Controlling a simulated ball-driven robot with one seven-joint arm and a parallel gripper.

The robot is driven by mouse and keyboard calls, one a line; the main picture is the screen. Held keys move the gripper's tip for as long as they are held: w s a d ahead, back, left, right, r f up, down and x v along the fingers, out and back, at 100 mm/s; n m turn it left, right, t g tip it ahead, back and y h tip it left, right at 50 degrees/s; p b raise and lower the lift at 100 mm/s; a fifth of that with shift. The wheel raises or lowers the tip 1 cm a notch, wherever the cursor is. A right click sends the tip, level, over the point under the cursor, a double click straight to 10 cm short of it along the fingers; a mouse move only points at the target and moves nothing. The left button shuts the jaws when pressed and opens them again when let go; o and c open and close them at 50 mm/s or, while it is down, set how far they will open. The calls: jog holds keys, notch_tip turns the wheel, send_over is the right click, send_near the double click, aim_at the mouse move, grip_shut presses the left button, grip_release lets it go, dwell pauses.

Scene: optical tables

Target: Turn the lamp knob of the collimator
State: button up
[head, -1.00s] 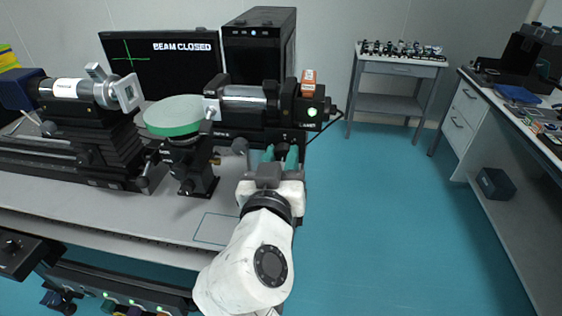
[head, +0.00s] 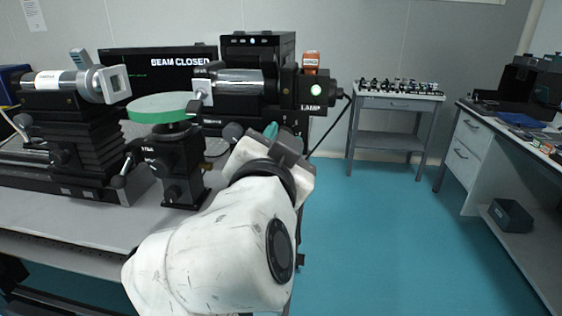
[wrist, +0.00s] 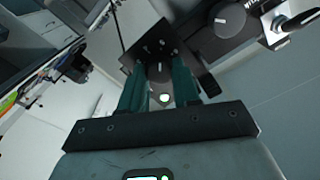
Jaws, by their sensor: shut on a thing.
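The collimator (head: 240,84) is a silver and black tube ending in a black lamp housing (head: 288,88) on the right, marked LAMP with a lit green light. My gripper (head: 271,130) reaches up from below, tilted, with its teal fingertips just below and in front of that housing. In the wrist view my gripper (wrist: 158,68) has its two teal fingers on either side of a small grey knob (wrist: 158,73) on a dark housing, and it is shut on this lamp knob. In the head view the knob is hidden behind my gripper.
A round green-edged plate (head: 163,107) on a black stand is left of my gripper. Another silver tube (head: 70,83) stands farther left. The monitor (head: 170,68) reads BEAM CLOSED. The floor to the right is clear up to a small grey table (head: 400,98).

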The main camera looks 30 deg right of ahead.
jog(key=shift+m+b, duration=0.35)
jog(key=shift+m, duration=0.05)
jog(key=o, duration=1.1)
jog(key=shift+c, duration=0.2)
jog(key=v, duration=1)
jog(key=shift+s+a, duration=0.2)
jog(key=shift+s, duration=0.1)
